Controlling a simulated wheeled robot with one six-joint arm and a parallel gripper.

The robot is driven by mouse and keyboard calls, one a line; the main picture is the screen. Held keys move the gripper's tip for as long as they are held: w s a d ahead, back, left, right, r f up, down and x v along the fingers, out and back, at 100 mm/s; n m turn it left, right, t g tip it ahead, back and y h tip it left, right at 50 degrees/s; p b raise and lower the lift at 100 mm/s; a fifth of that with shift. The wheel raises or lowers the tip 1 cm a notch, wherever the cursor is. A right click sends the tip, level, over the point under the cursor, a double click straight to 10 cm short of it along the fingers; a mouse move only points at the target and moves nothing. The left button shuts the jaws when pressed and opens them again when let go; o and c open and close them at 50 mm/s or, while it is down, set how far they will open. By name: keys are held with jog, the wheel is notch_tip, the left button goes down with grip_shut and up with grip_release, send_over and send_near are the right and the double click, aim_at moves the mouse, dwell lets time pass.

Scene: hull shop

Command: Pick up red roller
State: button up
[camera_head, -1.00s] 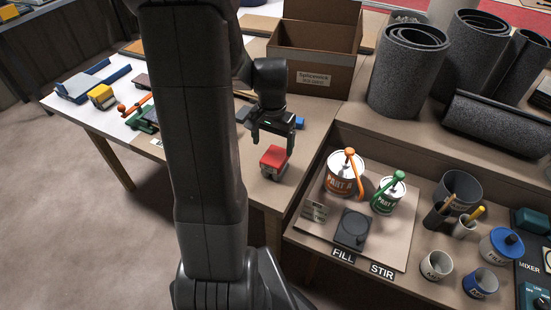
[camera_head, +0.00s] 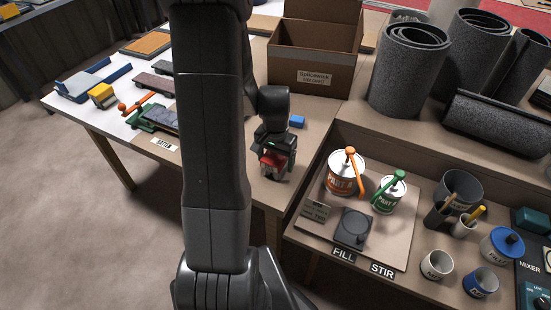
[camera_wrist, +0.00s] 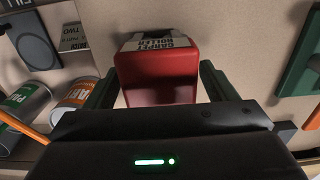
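The red roller (camera_head: 272,159) is a small red block-like body on the brown table near its front edge. In the wrist view the red roller (camera_wrist: 158,80) shows a pale label with dark lettering on its far end. My gripper (camera_head: 277,165) is lowered over it and hides much of it in the head view. In the wrist view the fingers of my gripper (camera_wrist: 157,82) stand one on each side of the red body. Narrow strips of table show between the body and the fingers, so the gripper looks open around it.
A small blue block (camera_head: 297,122) lies behind my gripper. An open cardboard box (camera_head: 315,70) stands at the back. To the right is a tray (camera_head: 312,232) with the Part A can (camera_head: 343,180) and Part B can (camera_head: 388,198). Dark rolls (camera_head: 408,75) stand back right.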

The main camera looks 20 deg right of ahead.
jog(key=c, duration=1.2)
